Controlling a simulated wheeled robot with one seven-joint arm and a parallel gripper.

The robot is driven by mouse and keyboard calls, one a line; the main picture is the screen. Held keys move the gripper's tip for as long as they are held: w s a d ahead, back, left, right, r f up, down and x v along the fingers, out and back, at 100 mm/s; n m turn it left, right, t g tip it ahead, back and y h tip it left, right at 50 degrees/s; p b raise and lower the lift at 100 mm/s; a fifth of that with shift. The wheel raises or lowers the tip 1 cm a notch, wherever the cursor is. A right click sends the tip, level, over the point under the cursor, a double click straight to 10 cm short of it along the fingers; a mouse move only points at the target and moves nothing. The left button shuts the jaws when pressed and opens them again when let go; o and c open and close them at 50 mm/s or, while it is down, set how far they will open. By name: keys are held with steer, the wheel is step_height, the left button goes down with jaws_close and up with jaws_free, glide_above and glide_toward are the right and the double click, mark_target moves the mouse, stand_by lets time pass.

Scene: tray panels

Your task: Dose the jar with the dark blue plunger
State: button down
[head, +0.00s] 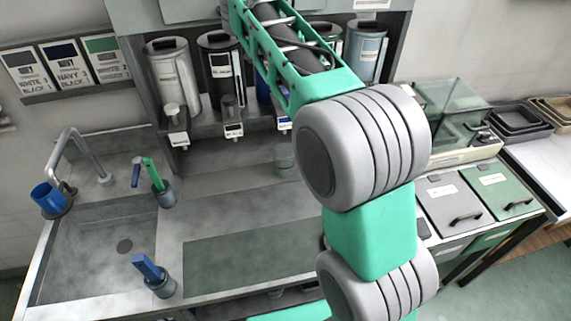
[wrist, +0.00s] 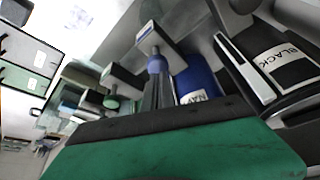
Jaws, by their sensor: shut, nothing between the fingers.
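The dark blue plunger (wrist: 154,65) stands on a labelled block under the dispenser in the wrist view. The navy canister (wrist: 197,80) is beside it; a strip of the canister shows behind my arm in the head view (head: 262,91). My gripper (wrist: 158,78) is shut and empty, its dark fingertips right at the plunger's knob; I cannot tell if they touch. My arm hides the gripper and plunger in the head view. A grey-green jar (head: 284,160) stands on the counter below the dispenser, partly behind my arm. I cannot make it out in the wrist view.
The black canister (head: 221,65) and white canister (head: 172,78) stand left of the navy one, each with its plunger. A green plunger (wrist: 112,101) is near. A sink (head: 90,245), blue cup (head: 48,198) and two tool holders (head: 165,195) are left. The front counter mat (head: 240,262) is clear.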

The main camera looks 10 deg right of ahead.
steer(key=shift+f+b, duration=1.5)
steer(key=shift+f, duration=0.5)
steer(key=shift+r, duration=0.1)
steer(key=shift+r+p, duration=2)
steer(key=shift+p, duration=0.25)
steer(key=shift+f, duration=0.1)
